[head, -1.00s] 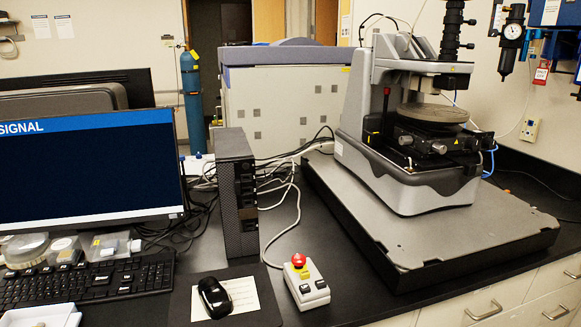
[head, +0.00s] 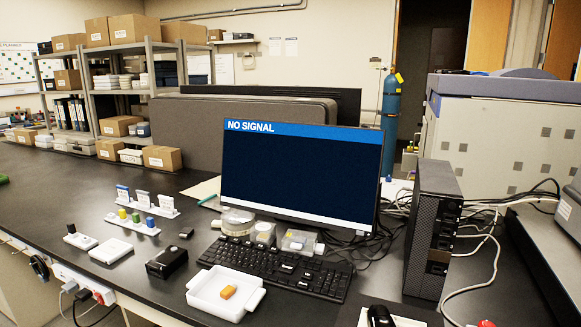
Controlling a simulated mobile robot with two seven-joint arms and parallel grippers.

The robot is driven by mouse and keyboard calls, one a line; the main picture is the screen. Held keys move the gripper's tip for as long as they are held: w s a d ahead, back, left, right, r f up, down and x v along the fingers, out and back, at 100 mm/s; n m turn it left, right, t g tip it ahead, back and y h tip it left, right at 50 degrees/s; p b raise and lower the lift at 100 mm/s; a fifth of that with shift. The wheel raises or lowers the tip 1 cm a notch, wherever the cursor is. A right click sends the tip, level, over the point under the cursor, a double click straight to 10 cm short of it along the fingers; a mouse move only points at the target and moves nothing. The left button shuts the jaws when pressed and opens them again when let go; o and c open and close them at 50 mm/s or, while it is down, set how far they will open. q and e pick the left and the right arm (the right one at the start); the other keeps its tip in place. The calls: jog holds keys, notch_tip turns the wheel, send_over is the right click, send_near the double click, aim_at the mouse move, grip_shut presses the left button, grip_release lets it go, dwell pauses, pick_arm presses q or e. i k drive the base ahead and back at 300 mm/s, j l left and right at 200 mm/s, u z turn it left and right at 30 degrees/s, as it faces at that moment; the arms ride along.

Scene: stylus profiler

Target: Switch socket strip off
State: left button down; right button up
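A white socket strip (head: 92,284) shows at the lower left, along the front edge of the black bench. Plugs with cables (head: 72,288) sit at it, and a red part (head: 104,296) shows near its right end. I cannot tell whether that red part is a switch or lit. Neither of my grippers is in view.
The monitor (head: 300,175) reads "NO SIGNAL", with a keyboard (head: 280,276) before it. A white tray (head: 212,302) holding an orange item, a black box (head: 167,262) and small coloured parts on white holders (head: 132,222) stand on the bench. The bench's left side is largely clear.

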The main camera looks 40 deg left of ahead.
aim_at(100, 300)
jog(key=j+u, duration=0.15)
jog(key=u, duration=2.4)
